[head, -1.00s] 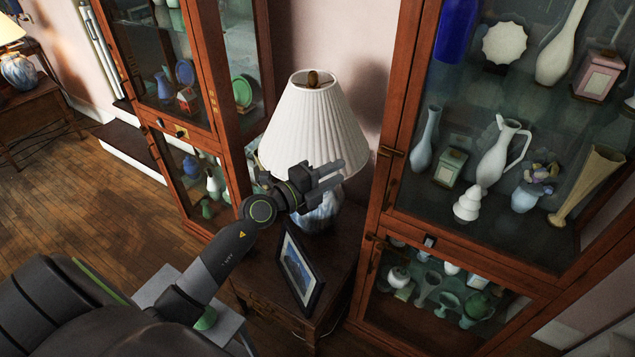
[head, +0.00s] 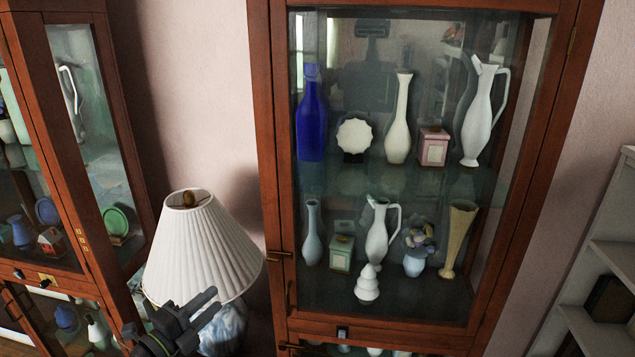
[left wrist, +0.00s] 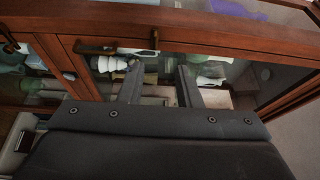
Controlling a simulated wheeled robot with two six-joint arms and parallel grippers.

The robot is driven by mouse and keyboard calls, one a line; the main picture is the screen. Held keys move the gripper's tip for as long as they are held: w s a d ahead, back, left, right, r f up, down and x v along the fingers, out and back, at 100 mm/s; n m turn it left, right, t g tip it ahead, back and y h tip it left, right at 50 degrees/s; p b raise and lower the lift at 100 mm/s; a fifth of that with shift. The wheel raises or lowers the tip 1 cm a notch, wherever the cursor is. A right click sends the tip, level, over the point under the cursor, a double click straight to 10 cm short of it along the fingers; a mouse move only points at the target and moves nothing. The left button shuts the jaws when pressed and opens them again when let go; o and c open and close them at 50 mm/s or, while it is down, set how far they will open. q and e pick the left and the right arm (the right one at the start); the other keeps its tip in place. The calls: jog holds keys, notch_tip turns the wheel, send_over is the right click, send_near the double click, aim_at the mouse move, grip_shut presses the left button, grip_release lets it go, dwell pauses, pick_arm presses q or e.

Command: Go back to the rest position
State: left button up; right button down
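My left gripper (head: 208,305) shows at the bottom of the head view, in front of the table lamp (head: 205,250). In the left wrist view its two fingers (left wrist: 160,78) stand apart with nothing between them, in front of the lower part of a wooden glass cabinet. It holds nothing. My right gripper is in neither view.
A tall glass-fronted cabinet (head: 265,120) with vases and jugs fills the middle of the head view, its doors shut. Another cabinet (head: 115,110) stands at the left. White shelves (head: 612,255) stand at the right. The lamp is close to my left gripper.

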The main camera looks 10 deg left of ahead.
pick_arm(q)
jog(key=s+a+r+n+t+y, duration=0.45)
jog(key=n+y, duration=0.35)
jog(key=n, duration=0.2)
jog(key=s+a+f+n+g+y, duration=0.7)
jog(key=s+f+n+y, duration=0.15)
jog(key=n, duration=0.25)
jog(key=s+d+f+n+g+h, duration=0.1)
jog(key=s+d+f+g+h, duration=0.4)
jog(key=s, duration=0.4)
jog(key=s+d+f+n+g+h, duration=0.1)
jog(key=s+d+f+g+h, duration=0.1)
jog(key=s+d+f+g, duration=0.5)
jog(key=s+d+f+b+x, duration=0.1)
jog(key=s+b+x, duration=0.2)
jog(key=x, duration=1.1)
jog(key=s+f+b+x, duration=0.1)
jog(key=s+b+x, duration=0.25)
jog(key=x, duration=1.15)
jog(key=s+f+b, duration=0.3)
jog(key=s+f, duration=0.5)
jog(key=f, duration=0.3)
jog(key=s+d+f+h+b, duration=0.1)
jog(key=s+f+b, duration=0.2)
jog(key=s+f, duration=0.4)
jog(key=shift+s+d+f+g, duration=0.35)
jog(key=shift+s+f+g, duration=0.1)
jog(key=shift+f, duration=1.9)
